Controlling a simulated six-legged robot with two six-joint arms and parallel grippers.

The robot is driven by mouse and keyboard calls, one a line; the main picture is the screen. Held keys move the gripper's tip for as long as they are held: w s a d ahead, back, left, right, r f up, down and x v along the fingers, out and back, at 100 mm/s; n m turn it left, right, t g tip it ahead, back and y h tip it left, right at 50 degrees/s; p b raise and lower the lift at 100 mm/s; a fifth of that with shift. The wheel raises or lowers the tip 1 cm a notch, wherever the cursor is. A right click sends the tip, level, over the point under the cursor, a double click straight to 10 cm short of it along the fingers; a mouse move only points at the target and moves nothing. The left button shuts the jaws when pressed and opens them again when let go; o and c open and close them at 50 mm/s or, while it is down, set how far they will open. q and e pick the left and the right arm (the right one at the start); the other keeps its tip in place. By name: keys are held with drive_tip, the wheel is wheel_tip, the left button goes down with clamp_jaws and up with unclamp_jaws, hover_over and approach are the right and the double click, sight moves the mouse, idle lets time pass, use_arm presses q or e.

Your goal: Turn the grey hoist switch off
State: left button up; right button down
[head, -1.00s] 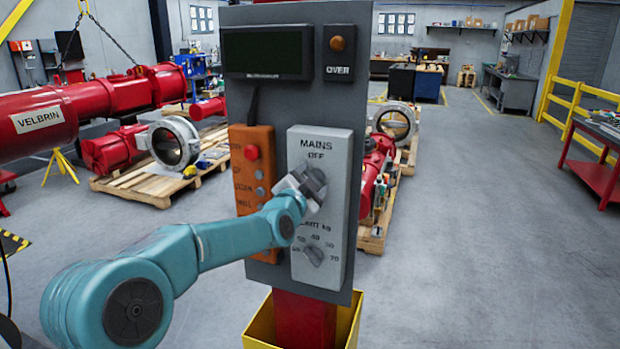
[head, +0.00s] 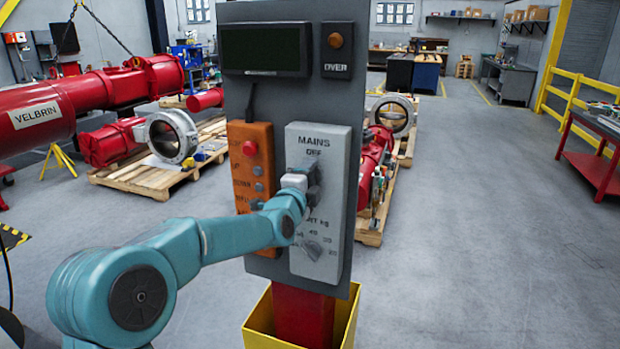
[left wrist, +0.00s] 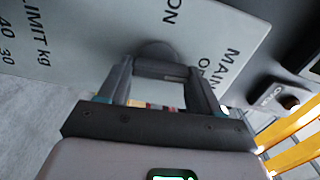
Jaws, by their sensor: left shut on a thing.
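The grey switch panel (head: 334,160) marked MAINS is mounted on a dark upright board. Its grey rotary switch stands just below the OFF lettering and is mostly hidden by my left gripper (head: 312,180). In the left wrist view, my left gripper (left wrist: 158,85) points at the panel with its two fingers on either side of the switch knob (left wrist: 155,50), shut on it. ON and part of MAINS show beside the knob there. I cannot read the knob's exact setting. My right gripper is not in view.
A smaller limit dial (head: 313,250) sits lower on the same panel. An orange box (head: 250,180) with a red button is close on the left. A dark display (head: 265,49) and an OVER lamp (head: 337,40) are above. Open floor (head: 480,240) lies to the right.

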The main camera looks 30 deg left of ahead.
use_arm(q)
drive_tip(key=shift+f, duration=0.1)
idle(0.3)
drive_tip(key=o, duration=1.1)
drive_tip(key=shift+d, duration=0.1)
drive_tip(key=shift+c, duration=0.2)
drive_tip(key=b+v, duration=0.4)
drive_tip(key=v, duration=1.2)
drive_tip(key=shift+s, duration=0.25)
